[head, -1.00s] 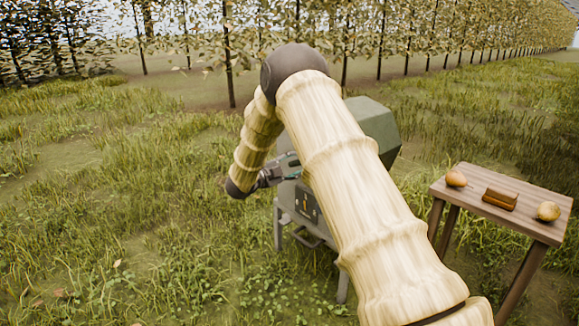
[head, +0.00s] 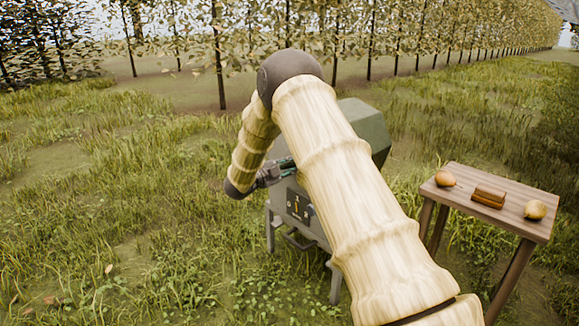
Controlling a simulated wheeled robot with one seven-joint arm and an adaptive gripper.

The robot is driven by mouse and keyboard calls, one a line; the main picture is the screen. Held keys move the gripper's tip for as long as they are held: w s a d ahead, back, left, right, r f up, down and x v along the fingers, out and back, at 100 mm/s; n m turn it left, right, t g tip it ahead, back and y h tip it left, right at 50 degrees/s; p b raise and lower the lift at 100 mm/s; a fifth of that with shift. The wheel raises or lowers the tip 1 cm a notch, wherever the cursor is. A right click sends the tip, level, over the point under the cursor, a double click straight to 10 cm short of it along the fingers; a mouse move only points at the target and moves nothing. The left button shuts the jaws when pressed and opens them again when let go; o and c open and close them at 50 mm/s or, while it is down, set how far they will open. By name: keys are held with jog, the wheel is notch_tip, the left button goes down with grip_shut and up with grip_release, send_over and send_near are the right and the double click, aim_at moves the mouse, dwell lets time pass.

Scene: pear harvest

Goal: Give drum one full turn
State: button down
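The drum (head: 366,124) is a grey-green faceted body on a grey metal stand (head: 270,232) in the grass. My pale, wood-textured arm crosses in front and hides much of it. My gripper (head: 288,166) is at the drum's left side, above the stand's front panel (head: 299,205). Its fingers point right, toward the drum. The fingertips are small and partly hidden, so I cannot tell whether they are open, shut or touching a handle. No crank or handle shows clearly.
A wooden table (head: 515,208) stands at the right. It holds a round yellowish-brown fruit (head: 445,178), a brown block-like object (head: 489,196) and another round fruit (head: 535,209). Grass lies open to the left. A row of trees (head: 220,70) stands behind.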

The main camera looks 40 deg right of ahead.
jog(key=shift+f+m+b, duration=0.2)
jog(key=shift+m+b, duration=0.2)
jog(key=shift+b, duration=0.1)
jog(key=m+b, duration=0.2)
jog(key=shift+m, duration=0.4)
jog(key=shift+r+m+b, duration=0.2)
jog(key=shift+m+b, duration=0.55)
jog(key=shift+m, duration=0.25)
jog(key=c, duration=1.1)
grip_release()
jog(key=a, duration=0.6)
jog(key=a+p, duration=0.1)
jog(key=a, duration=0.3)
jog(key=shift+s, duration=0.4)
